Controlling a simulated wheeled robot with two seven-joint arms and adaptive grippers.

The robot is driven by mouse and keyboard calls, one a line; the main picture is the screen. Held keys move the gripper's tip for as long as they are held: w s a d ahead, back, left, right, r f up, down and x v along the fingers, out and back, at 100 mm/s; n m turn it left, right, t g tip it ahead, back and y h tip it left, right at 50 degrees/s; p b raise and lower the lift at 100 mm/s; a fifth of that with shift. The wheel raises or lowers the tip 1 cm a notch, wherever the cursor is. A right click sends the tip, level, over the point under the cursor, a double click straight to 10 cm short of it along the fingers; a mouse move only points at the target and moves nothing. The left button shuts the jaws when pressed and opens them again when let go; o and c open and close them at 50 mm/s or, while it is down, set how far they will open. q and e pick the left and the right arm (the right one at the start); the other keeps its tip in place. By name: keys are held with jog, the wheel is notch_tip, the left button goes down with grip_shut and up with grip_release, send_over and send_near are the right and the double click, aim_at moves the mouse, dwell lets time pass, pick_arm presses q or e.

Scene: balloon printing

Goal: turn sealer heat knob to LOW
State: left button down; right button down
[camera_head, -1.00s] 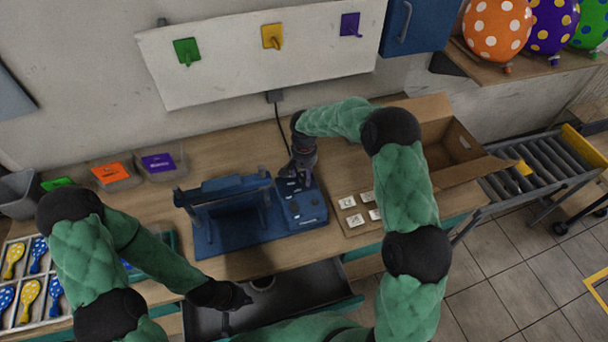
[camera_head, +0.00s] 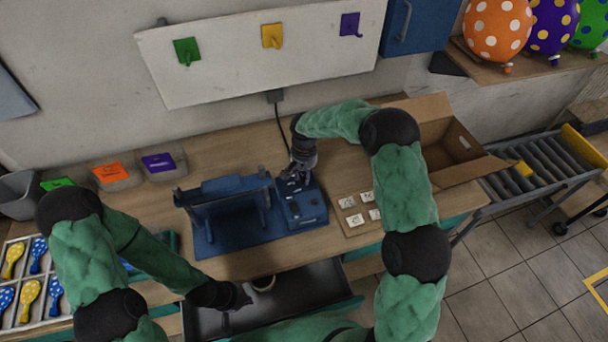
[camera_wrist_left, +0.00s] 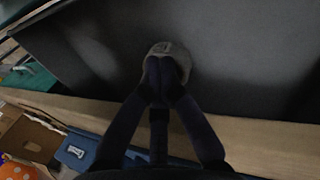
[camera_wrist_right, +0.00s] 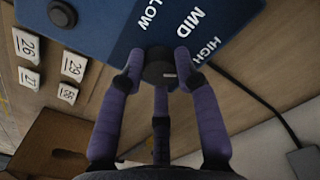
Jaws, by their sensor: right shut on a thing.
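The blue sealer (camera_head: 228,228) stands on the bench, with its control box (camera_head: 306,212) on the right side. The dark round heat knob (camera_wrist_right: 158,66) sits on the blue panel beside printed LOW (camera_wrist_right: 160,8), MID (camera_wrist_right: 189,19) and HIGH (camera_wrist_right: 207,50) labels. My right gripper (camera_wrist_right: 158,78) is shut on the knob, with fingers on both sides; it shows above the control box in the head view (camera_head: 298,176). A pale mark shows on the knob, but its setting is unclear. My left gripper (camera_head: 246,296) is over the drawer, with its fingertips together (camera_wrist_left: 162,66) in front of a grey round thing (camera_wrist_left: 168,52).
An open dark drawer (camera_head: 312,283) sticks out below the bench. Numbered white tags (camera_head: 355,219) lie right of the sealer, near an open cardboard box (camera_head: 425,112). Coloured bins stand at the back left. A roller conveyor (camera_head: 545,165) is at the right.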

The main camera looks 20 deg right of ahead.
jog(key=n, duration=0.5)
jog(key=shift+w+r+b, duration=0.1)
jog(key=shift+b, duration=0.2)
jog(key=n, duration=0.6)
jog(key=shift+n, duration=0.4)
jog(key=n+p, duration=0.1)
jog(key=n, duration=1)
jog(key=shift+p, duration=0.35)
jog(key=shift+n, duration=0.5)
jog(key=c, duration=0.9)
grip_release()
